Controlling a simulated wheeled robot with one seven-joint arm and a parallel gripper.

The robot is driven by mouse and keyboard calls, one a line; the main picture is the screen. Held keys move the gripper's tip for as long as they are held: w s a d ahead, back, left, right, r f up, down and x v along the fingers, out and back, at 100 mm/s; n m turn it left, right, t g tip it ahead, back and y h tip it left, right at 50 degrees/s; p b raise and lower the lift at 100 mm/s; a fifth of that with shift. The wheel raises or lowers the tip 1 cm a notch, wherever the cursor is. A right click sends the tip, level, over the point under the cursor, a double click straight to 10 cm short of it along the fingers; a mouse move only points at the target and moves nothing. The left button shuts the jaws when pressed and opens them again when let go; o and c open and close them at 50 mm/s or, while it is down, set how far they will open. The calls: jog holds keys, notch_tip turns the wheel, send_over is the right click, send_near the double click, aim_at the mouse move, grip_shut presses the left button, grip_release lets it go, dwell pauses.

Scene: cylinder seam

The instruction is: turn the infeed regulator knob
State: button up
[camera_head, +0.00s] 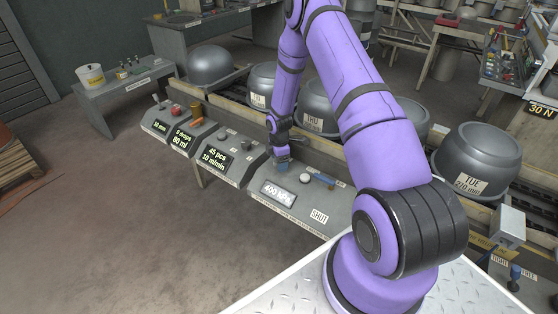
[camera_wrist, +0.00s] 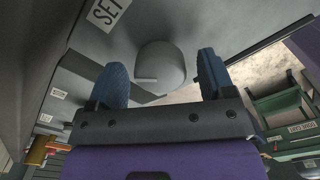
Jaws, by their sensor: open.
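A grey round knob (camera_wrist: 160,65) with a pale pointer mark stands on a grey panel in the wrist view, beside a label reading SET (camera_wrist: 107,12). My gripper (camera_wrist: 162,76) is open, with one blue finger on each side of the knob. Gaps show between both fingers and the knob. In the head view my gripper (camera_head: 282,165) points down over the console (camera_head: 333,203) with the 400 kPa display (camera_head: 278,192). The knob is hidden there behind my gripper. I cannot tell how far the fingertips reach down beside it.
Another console (camera_head: 222,155) adjoins on the left. Large grey pots (camera_head: 477,160) line the conveyor behind. Open floor lies in front.

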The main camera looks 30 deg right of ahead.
jog(key=c, duration=0.9)
jog(key=shift+c, duration=0.2)
